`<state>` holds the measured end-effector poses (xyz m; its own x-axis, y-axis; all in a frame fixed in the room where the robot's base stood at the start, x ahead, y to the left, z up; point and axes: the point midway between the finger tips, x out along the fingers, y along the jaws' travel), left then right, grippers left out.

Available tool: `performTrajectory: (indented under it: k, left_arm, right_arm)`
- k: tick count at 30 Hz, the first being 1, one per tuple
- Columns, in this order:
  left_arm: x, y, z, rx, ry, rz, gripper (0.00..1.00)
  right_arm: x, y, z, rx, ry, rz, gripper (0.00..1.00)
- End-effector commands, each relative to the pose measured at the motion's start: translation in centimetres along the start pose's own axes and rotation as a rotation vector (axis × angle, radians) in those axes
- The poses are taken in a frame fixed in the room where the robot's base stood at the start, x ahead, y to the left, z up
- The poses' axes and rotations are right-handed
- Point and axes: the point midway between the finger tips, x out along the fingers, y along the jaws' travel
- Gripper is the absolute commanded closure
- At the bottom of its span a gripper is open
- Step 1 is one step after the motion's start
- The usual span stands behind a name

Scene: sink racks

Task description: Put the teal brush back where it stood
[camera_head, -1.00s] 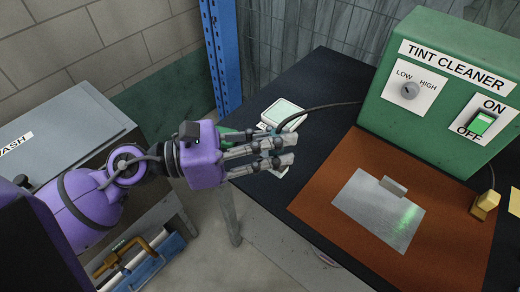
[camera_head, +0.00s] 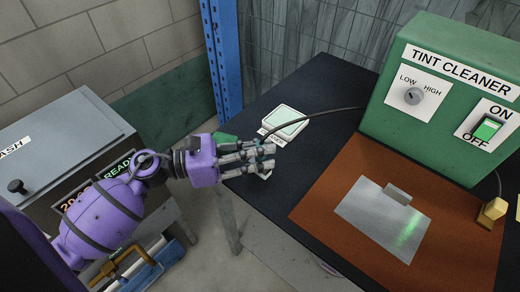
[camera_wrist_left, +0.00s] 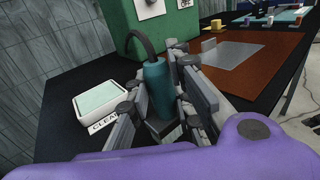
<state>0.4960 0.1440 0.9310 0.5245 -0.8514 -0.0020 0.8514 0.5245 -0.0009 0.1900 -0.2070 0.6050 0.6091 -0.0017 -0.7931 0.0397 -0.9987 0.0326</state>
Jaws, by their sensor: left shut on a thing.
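The teal brush (camera_wrist_left: 160,88) stands roughly upright between the fingers of my left gripper (camera_wrist_left: 165,98) in the left wrist view. The fingers are shut on its body. A dark curved piece shows at its top. A dark block (camera_wrist_left: 165,130) shows at its lower end; I cannot tell whether they touch. In the head view my left gripper (camera_head: 262,157) is over the near left edge of the dark table (camera_head: 325,82), and its fingers hide most of the brush. My right gripper is not in view.
A white tray (camera_head: 268,133) with a pale green pad (camera_head: 285,117) lies just beyond the fingers. A cable (camera_head: 330,108) runs near it. The green tint cleaner (camera_head: 440,105) stands behind a brown mat (camera_head: 330,200) with a metal plate (camera_head: 375,228). A grey-lidded box (camera_head: 55,135) is at left.

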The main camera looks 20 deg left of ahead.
Motion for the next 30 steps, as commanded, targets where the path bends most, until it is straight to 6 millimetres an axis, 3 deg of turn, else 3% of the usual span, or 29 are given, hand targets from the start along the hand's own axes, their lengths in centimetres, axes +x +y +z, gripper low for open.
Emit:
performTrajectory:
  k: [6,7,11,23,30]
  left_arm:
    - [0.0,0.0,-0.4,-0.001,0.001,0.0,1.0]
    - [0.0,0.0,-0.4,-0.001,0.001,0.0,0.79]
    - [0.0,0.0,-0.2,0.0,0.0,0.0,0.62]
    - [-0.1,0.0,0.3,0.001,0.0,0.001,0.61]
    - [-4.5,0.0,-0.5,-0.003,0.006,0.003,0.61]
  right_arm:
    - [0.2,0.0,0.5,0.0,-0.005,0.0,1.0]
    - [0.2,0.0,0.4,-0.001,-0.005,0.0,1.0]
    - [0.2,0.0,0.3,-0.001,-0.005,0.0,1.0]
    - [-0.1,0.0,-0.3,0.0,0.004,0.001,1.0]
    - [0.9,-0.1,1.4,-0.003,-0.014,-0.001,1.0]
